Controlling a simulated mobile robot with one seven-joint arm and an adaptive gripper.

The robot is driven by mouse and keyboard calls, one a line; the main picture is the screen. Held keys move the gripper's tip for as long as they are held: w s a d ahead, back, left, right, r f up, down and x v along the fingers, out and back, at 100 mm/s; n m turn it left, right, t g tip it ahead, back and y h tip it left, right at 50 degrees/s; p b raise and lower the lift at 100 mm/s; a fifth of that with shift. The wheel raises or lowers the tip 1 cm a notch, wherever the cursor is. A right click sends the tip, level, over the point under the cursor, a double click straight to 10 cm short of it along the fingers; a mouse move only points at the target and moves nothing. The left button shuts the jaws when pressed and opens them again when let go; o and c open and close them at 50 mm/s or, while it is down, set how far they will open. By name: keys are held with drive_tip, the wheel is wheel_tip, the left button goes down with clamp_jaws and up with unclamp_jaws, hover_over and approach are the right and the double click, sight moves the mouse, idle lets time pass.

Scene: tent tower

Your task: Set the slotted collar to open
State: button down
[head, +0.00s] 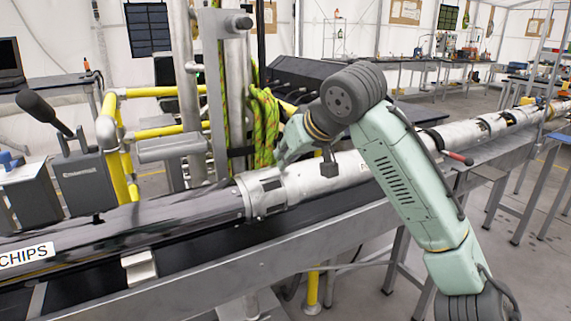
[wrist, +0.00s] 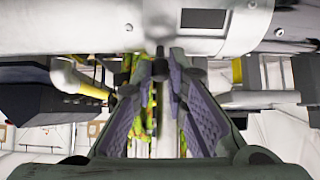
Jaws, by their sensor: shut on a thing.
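The slotted collar (head: 262,193) is a silvery ring with dark rectangular slots around the long metal tube, at the right end of the dark barrel. In the wrist view the collar (wrist: 215,20) crosses the top, with one dark slot visible. My gripper (head: 283,160) is at the far upper side of the tube, close to the collar. In the wrist view its purple-padded fingers (wrist: 164,74) converge on a small dark knob (wrist: 160,66) just beside the collar. The fingers are shut on this knob. How the knob joins the collar is hard to see.
The dark barrel (head: 150,214) and its CHIPS label (head: 25,255) lie to the left on a grey metal rail (head: 200,265). Yellow pipes (head: 130,190), a vertical steel post (head: 185,90) and a green rope (head: 263,125) stand close behind the tube. The front floor is mostly clear.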

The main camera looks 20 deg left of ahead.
drive_tip(key=shift+s+d+f+t+y+b, duration=0.3)
drive_tip(key=shift+d+t+y+b, duration=0.15)
drive_tip(key=shift+b, duration=0.25)
drive_tip(key=shift+a, duration=0.1)
drive_tip(key=c, duration=1.6)
unclamp_jaws()
drive_tip(key=shift+r, duration=0.15)
drive_tip(key=v, duration=1.2)
